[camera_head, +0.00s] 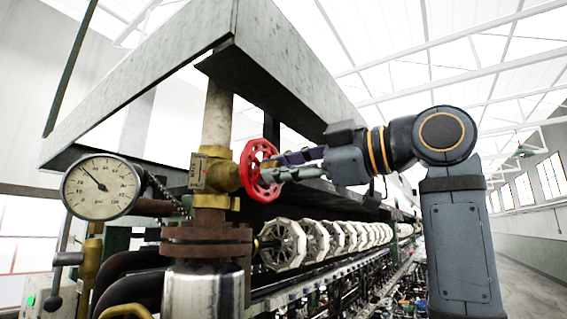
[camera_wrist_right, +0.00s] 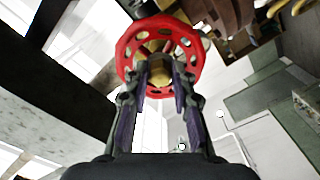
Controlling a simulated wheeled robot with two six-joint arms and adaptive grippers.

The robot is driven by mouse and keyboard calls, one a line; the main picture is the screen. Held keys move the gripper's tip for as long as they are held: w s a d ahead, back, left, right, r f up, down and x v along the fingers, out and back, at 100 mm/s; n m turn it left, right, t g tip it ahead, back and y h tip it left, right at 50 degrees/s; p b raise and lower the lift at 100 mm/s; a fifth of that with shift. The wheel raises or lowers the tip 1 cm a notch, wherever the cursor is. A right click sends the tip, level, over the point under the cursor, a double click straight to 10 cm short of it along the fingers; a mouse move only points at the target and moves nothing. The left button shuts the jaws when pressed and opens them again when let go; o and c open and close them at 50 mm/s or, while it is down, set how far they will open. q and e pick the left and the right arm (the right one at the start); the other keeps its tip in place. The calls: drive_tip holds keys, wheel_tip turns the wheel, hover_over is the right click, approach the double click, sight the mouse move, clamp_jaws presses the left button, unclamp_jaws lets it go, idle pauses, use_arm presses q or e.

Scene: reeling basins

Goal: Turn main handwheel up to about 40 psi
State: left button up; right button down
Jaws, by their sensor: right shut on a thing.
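The red main handwheel (camera_head: 250,168) sits on the brass valve (camera_head: 222,176) beside the upright pipe, facing right. My right gripper (camera_head: 268,174) comes in from the right, with its fingers shut on the handwheel. In the right wrist view the handwheel (camera_wrist_right: 127,52) fills the top middle, and the fingers of my right gripper (camera_wrist_right: 160,90) reach its lower rim, in front of the brass hub. The round pressure gauge (camera_head: 112,200) is at the left. Its needle points to the upper left; the exact reading is too small to tell. My left gripper is not in view.
A grey beam frame (camera_head: 150,82) runs above the valve and over my right gripper. A row of pale octagonal reels (camera_head: 283,246) recedes below and to the right. A lever with a dark knob (camera_head: 66,259) stands at the lower left. The aisle floor (camera_head: 525,285) at the right looks clear.

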drive_tip(key=n, duration=0.6)
drive_tip(key=shift+n+p, duration=0.3)
drive_tip(key=c, duration=1.2)
unclamp_jaws()
drive_tip(key=b+v, duration=0.1)
drive_tip(key=v, duration=0.5)
drive_tip(key=shift+s+d, duration=0.25)
drive_tip(key=shift+d, duration=0.05)
drive_tip(key=shift+d, duration=0.15)
